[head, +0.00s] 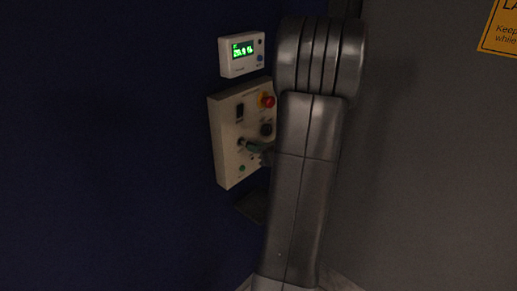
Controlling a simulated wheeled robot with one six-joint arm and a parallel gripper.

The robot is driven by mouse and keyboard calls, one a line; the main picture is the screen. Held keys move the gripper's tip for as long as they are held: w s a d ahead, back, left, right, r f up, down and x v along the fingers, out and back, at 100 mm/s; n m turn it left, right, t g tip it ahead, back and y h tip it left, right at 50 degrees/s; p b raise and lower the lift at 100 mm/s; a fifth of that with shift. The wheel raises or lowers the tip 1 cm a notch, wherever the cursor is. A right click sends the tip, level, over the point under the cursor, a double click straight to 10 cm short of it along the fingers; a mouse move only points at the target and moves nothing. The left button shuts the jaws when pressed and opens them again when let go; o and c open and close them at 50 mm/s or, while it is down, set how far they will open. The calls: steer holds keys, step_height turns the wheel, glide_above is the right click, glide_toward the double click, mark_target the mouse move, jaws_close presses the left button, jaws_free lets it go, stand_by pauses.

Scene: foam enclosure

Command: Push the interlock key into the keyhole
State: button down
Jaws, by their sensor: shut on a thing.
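A beige control panel (228,148) is mounted on the dark blue wall. A small interlock key with a greenish grip (252,146) is at the panel's middle, pointing left toward the dark keyhole (241,142). Its tip appears at or very close to the keyhole; I cannot tell whether it is inside. My gripper (264,152) is shut on the key, just right of the keyhole. Most of the gripper is hidden behind my arm, and the picture is dark and small there.
A red emergency button (268,101) on a yellow base, a black rocker switch (240,112) and a dark knob (266,129) sit above the key. A white display box (228,65) hangs above the panel. A grey wall (430,170) with a yellow sign (500,28) is right.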

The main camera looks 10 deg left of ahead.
steer(key=shift+w+a, duration=0.7)
steer(key=shift+a, duration=0.25)
steer(key=c, duration=1.5)
jaws_free()
steer(key=shift+o, duration=0.2)
steer(key=b+v, duration=0.2)
steer(key=v, duration=1.1)
steer(key=shift+s+d, duration=0.2)
steer(key=shift+d, duration=0.1)
steer(key=shift+r, duration=0.1)
steer(key=p+x, duration=0.2)
steer(key=x, duration=1.1)
steer(key=shift+w+a, duration=0.2)
steer(key=shift+a, duration=0.15)
steer(key=shift+s+d, duration=0.2)
steer(key=shift+d, duration=0.1)
